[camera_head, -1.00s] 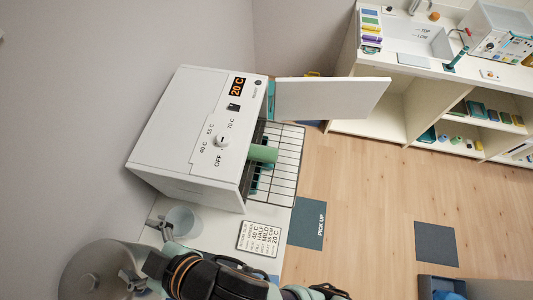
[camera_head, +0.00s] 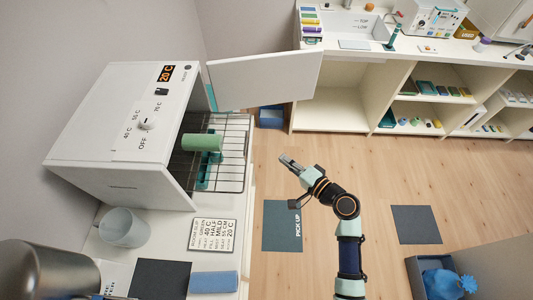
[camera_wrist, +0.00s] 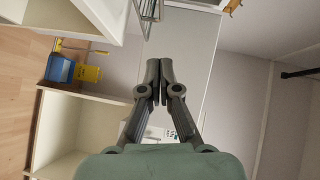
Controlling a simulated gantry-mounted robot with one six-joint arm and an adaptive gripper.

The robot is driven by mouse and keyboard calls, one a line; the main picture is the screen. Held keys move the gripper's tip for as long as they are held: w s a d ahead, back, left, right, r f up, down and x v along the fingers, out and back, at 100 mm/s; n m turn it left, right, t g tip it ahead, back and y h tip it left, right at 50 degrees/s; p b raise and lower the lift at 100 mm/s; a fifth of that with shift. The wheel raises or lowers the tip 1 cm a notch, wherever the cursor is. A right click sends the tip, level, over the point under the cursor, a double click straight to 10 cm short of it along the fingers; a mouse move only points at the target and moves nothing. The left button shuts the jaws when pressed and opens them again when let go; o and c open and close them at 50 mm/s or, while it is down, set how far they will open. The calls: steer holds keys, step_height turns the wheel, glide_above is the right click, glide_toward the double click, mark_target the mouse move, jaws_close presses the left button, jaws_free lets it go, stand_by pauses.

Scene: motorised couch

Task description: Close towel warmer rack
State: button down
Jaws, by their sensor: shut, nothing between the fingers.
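The white towel warmer (camera_head: 125,125) stands on the counter at the left in the head view, its door (camera_head: 265,80) swung open. Its wire rack (camera_head: 235,150) sticks out of the opening. A rolled green towel (camera_head: 203,142) lies on the rack, with teal pieces beneath it. My gripper (camera_head: 285,158) is to the right of the rack, apart from it, over the floor. In the wrist view my gripper (camera_wrist: 160,70) is shut and empty. A corner of wire rack (camera_wrist: 149,12) shows at the top there, and a pale door panel lies behind the fingers.
Open shelves (camera_head: 340,105) stand at the back.

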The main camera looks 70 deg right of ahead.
steer(key=w+a+x, duration=0.1)
steer(key=a+x, duration=0.1)
steer(key=x, duration=1.1)
